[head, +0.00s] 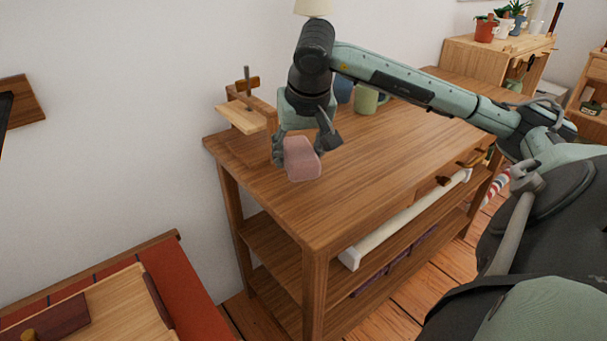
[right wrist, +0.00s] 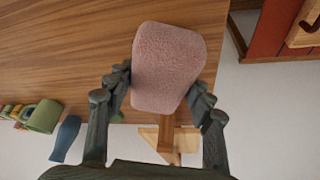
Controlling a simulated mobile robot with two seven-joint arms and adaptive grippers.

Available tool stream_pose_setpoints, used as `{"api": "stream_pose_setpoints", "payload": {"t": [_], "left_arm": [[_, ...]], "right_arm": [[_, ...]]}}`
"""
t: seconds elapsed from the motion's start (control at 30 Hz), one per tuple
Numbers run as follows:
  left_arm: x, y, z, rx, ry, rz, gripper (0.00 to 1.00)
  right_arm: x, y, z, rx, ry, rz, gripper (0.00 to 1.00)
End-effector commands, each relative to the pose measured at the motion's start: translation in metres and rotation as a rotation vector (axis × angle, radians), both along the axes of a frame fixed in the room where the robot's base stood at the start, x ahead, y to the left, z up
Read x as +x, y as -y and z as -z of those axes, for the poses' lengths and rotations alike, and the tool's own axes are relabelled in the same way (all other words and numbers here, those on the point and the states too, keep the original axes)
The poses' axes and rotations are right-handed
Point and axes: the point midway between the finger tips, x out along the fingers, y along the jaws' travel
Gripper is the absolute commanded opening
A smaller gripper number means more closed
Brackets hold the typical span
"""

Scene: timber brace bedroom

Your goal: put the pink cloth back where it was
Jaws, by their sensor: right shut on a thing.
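The pink cloth (head: 302,160) is a folded or rounded bundle at the near left end of the wooden table (head: 375,165). My right gripper (head: 298,152) points down at it and is shut on it. In the right wrist view the pink cloth (right wrist: 168,66) sits between the two fingers of my right gripper (right wrist: 165,95). I cannot tell whether the cloth touches the tabletop. My left gripper is not in view.
A light wooden stand (head: 243,115) is at the table's back left corner. A green mug (head: 366,99) and a blue vessel (head: 344,91) stand behind the gripper. Below is a white roll (head: 405,220). The table's front left part is clear.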

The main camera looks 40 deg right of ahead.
Motion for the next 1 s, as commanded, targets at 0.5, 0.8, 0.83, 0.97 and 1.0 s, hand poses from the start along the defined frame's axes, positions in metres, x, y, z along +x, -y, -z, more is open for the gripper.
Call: {"api": "stream_pose_setpoints", "payload": {"t": [0.5,0.8,0.83,0.97,1.0], "left_arm": [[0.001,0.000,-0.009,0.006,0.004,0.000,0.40],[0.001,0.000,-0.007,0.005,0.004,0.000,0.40],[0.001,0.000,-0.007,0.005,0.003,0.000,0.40],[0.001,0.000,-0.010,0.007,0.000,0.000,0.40],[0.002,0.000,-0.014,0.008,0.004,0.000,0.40]], "right_arm": [[-0.005,0.009,0.046,0.000,-0.001,-0.003,0.26],[-0.004,0.009,0.047,0.000,0.002,-0.003,0.26],[-0.005,0.009,0.048,-0.001,0.002,-0.002,0.26],[-0.004,0.009,0.049,0.000,0.002,-0.003,0.26],[-0.005,0.009,0.049,0.000,0.001,-0.003,0.56]]}}
